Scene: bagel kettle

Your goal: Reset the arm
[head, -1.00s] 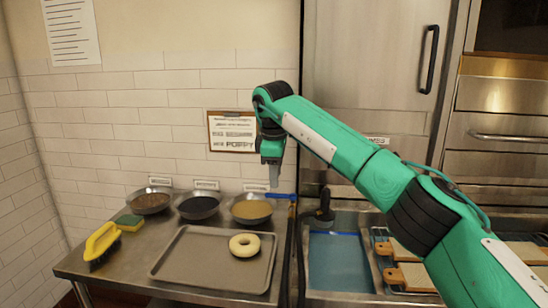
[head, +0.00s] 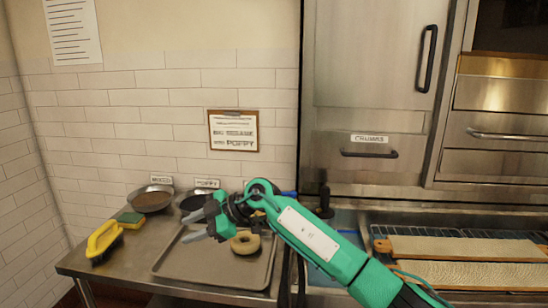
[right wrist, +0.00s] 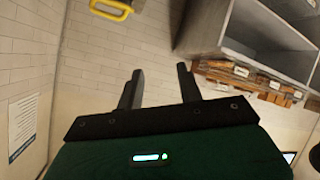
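My right arm comes in from the right in the head view. Its gripper (head: 196,226) is over the left part of the metal tray, with the fingers pointing left. In the right wrist view the two fingers of the right gripper (right wrist: 160,70) stand apart with nothing between them. A pale bagel (head: 245,243) lies on the tray (head: 200,273), partly covered by my arm. My left gripper is in neither view.
Seeded bowl (head: 150,200) and dark bowl (head: 190,203) stand behind the tray; my arm covers the third bowl's place. A yellow-handled brush (head: 103,240) and a sponge (head: 130,220) lie left. Boards (head: 470,248) lie over a basin at right.

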